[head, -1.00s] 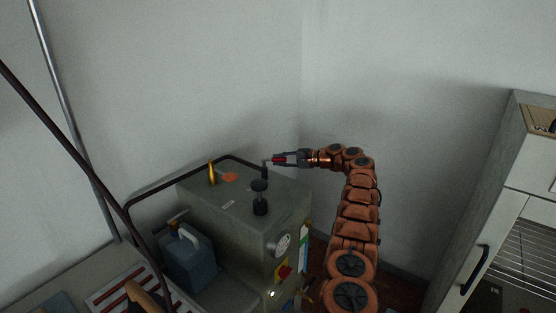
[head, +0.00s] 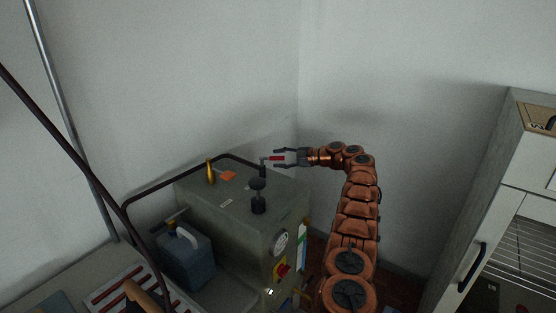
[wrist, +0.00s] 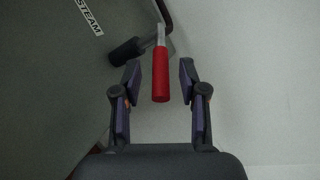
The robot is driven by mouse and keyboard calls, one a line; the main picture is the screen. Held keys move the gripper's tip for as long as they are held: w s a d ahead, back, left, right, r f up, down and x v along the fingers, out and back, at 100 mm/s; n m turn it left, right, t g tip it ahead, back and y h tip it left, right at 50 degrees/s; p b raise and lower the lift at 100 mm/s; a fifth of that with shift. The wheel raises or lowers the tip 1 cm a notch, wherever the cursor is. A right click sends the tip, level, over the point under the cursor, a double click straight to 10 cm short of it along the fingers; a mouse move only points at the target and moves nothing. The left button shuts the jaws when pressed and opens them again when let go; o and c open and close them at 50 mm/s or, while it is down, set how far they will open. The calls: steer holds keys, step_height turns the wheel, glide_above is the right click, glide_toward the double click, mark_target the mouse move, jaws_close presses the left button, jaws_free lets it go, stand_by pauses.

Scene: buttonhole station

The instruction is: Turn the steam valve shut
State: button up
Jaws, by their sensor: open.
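The steam valve's red lever handle (head: 277,158) sticks out to the right from a dark stem (head: 263,170) at the far right corner of the grey-green boiler's top. In the wrist view the red handle (wrist: 160,78) points down the picture, between my fingers, with a gap on each side. My gripper (head: 281,158) is open around the handle and holds nothing. A white label reading STEAM (wrist: 90,15) lies on the surface at the upper left of the wrist view.
The boiler (head: 235,215) carries a black knobbed post (head: 258,196), a brass cone (head: 211,172) and an orange tag (head: 228,176). A gauge (head: 281,243) is on its front. A blue-grey jug (head: 187,258) stands left. Walls rise behind; a cabinet (head: 495,200) stands right.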

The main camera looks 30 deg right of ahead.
steer(key=v, duration=1.1)
steer(key=shift+s, duration=0.1)
